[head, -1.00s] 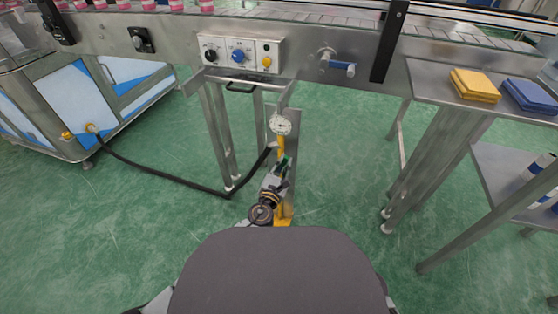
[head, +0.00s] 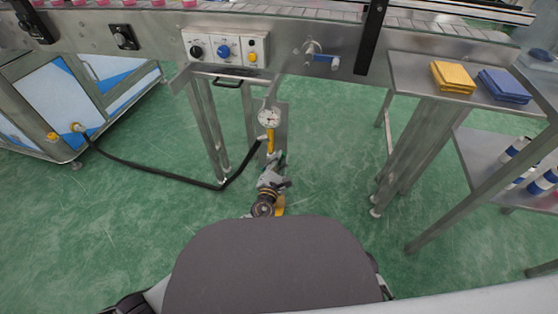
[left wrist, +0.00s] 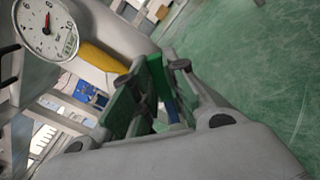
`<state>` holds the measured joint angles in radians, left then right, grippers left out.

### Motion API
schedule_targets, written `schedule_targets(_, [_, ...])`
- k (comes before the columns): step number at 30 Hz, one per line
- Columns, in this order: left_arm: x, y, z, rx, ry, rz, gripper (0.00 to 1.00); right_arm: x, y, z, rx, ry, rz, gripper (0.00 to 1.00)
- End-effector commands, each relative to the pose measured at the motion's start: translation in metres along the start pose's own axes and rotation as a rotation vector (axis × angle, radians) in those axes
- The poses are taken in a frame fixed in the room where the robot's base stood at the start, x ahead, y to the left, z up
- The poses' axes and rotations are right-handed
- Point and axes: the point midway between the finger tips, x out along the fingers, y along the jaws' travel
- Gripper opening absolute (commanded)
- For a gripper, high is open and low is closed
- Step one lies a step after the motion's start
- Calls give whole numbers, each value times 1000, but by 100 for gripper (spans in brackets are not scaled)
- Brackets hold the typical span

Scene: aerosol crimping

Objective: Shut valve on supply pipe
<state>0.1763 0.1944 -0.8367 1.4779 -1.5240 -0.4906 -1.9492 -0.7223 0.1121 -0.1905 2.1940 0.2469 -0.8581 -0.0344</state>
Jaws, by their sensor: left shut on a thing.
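The supply pipe carries a round white gauge (head: 269,118) below the conveyor, with a yellow section (head: 270,141) under it. My left gripper (head: 278,161) is just below that section, low in front of the steel post. In the left wrist view the gauge (left wrist: 47,28) and the yellow section (left wrist: 103,57) are at the upper left. The left fingers (left wrist: 150,95) there have green faces, with a small bluish part between them. The gripper is closed on the valve handle, which its fingers largely hide. The handle's angle cannot be told. My right gripper is not in view.
A black hose (head: 160,177) runs from a blue-and-white cabinet (head: 75,100) to the pipe. A control panel (head: 226,48) and a blue-handled crank (head: 322,58) are on the conveyor's side. A steel side table (head: 415,80) stands right. Green floor is open between.

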Motion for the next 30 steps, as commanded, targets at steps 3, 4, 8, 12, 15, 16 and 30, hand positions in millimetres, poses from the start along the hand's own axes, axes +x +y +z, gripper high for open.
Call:
schedule_targets(3, [0, 0, 0, -1, -1, 0, 27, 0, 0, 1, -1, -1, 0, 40])
schedule_targets(4, [0, 0, 0, -1, -1, 0, 30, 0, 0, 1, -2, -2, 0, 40])
schedule_targets(8, [0, 0, 0, -1, 0, 0, 37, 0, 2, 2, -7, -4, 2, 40])
schedule_targets(12, [0, 0, 0, -1, 0, 0, 37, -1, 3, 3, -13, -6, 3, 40])
schedule_targets(15, [0, 0, 0, -2, 0, 0, 37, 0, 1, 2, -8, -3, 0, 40])
schedule_targets(16, [0, 0, 0, -2, 0, 0, 37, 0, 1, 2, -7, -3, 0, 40])
schedule_targets(30, [0, 14, 19, -4, 0, 1, 37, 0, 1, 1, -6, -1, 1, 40])
